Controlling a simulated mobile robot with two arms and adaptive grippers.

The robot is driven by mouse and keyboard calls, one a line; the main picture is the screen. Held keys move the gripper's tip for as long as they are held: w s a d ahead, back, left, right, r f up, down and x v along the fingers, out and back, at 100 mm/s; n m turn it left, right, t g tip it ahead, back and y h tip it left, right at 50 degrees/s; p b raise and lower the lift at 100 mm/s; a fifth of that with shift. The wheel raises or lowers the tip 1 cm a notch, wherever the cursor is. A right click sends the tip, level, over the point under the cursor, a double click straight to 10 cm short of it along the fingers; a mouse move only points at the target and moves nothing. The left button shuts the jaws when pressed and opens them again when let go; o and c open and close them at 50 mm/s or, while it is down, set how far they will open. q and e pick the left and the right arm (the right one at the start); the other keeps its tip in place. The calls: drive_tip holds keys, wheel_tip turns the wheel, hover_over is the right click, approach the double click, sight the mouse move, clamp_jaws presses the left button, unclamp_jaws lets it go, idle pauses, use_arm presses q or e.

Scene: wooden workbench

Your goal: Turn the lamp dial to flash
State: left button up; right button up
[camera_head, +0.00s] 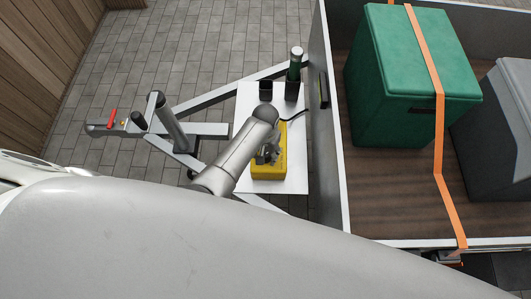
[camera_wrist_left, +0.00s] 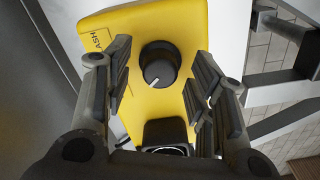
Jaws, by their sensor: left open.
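The lamp is a yellow box (camera_head: 268,172) on a white plate over the trailer's drawbar. In the head view my left gripper (camera_head: 268,152) is over it and hides part of it. A label ending in "ASH" is on the box left of the dial, partly hidden. My left gripper (camera_wrist_left: 160,85) is open, with one finger on each side of the dial and visible gaps. My right gripper is out of view.
The white plate (camera_head: 296,180) also bears dark cylinders (camera_head: 292,90) and a black cable. Right of it is the trailer wall (camera_head: 328,120), with a green box (camera_head: 405,75) strapped in orange behind it. The metal drawbar (camera_head: 205,103) extends left over the paved floor.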

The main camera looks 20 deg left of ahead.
use_arm(q)
drive_tip(key=shift+f, duration=0.1)
drive_tip(key=shift+c, duration=0.3)
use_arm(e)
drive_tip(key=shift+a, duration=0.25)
use_arm(q)
drive_tip(key=c, duration=1)
